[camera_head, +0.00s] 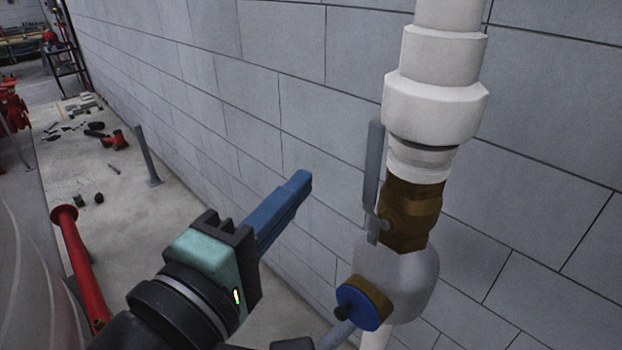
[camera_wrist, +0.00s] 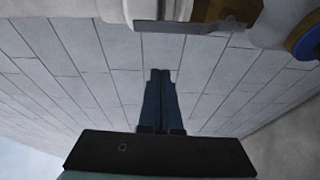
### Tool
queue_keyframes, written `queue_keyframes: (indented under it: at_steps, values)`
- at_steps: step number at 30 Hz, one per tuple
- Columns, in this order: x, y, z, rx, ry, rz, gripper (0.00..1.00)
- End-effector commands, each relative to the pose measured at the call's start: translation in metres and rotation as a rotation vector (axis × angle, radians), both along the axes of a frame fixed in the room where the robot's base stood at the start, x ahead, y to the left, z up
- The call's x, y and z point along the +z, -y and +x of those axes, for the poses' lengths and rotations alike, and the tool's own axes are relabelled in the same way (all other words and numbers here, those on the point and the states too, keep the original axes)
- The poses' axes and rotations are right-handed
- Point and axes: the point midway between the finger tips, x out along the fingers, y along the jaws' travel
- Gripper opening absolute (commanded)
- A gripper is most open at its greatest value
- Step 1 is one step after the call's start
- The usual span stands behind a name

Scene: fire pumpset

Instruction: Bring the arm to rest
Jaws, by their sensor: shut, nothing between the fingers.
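My gripper (camera_head: 300,184) is in the middle of the head view, its blue fingers together and empty. The fingers point up and to the right, in front of the grey block wall. In the wrist view my gripper (camera_wrist: 160,74) also shows with its two fingers side by side and nothing between them. A brass valve (camera_head: 408,215) with a grey lever handle (camera_head: 374,180) is to the right of the fingertips, apart from them in the head view. The handle lies along the white pipe. The valve's brass body (camera_wrist: 212,10) shows at the top of the wrist view.
A white pipe (camera_head: 437,95) runs down the right side to a grey fitting with a blue round cap (camera_head: 362,304). The block wall (camera_head: 270,60) stands behind. A red pipe (camera_head: 80,265) is at the left. Tools and debris (camera_head: 112,140) lie on the far floor.

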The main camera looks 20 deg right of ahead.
Motion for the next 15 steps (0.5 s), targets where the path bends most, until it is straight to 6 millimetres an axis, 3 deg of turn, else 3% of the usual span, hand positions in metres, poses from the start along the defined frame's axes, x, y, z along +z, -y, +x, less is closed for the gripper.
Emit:
queue_keyframes:
  at_steps: [9, 12, 15]
  values:
    - [0.001, -0.013, -0.009, 0.005, 0.006, 0.002, 0.00]
    - [0.010, -0.016, 0.000, 0.064, 0.084, 0.042, 0.00]
    - [0.031, -0.027, 0.018, 0.202, 0.258, 0.139, 0.00]
